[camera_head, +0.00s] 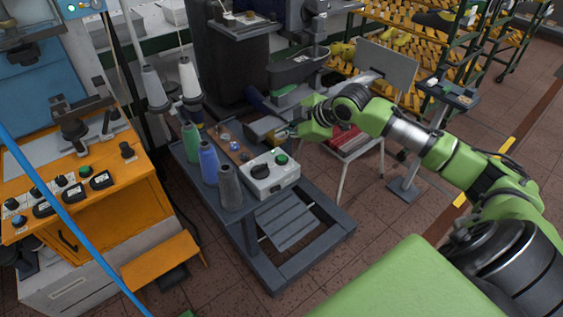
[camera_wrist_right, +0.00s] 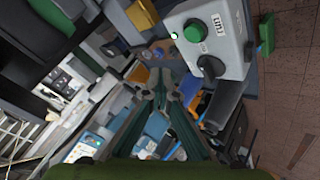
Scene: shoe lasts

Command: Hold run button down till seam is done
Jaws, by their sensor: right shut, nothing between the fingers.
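A light grey control box (camera_head: 287,177) sits at the right front corner of the dark sewing stand. It carries a green button (camera_head: 282,159) and a black knob (camera_head: 261,171). In the right wrist view the green button (camera_wrist_right: 195,30) and the black knob (camera_wrist_right: 210,67) are on the box face, at the upper right. My right gripper (camera_head: 285,134) is just behind the box in the head view. In the right wrist view its fingers (camera_wrist_right: 161,82) are shut and empty, pointing beside the box and apart from the button. My left gripper is not in view. No seam is clearly visible.
Green, blue and grey thread cones (camera_head: 209,163) stand left of the box. An orange machine (camera_head: 150,190) is at the left, a small chair (camera_head: 385,68) at the right. Open floor lies in front of the stand.

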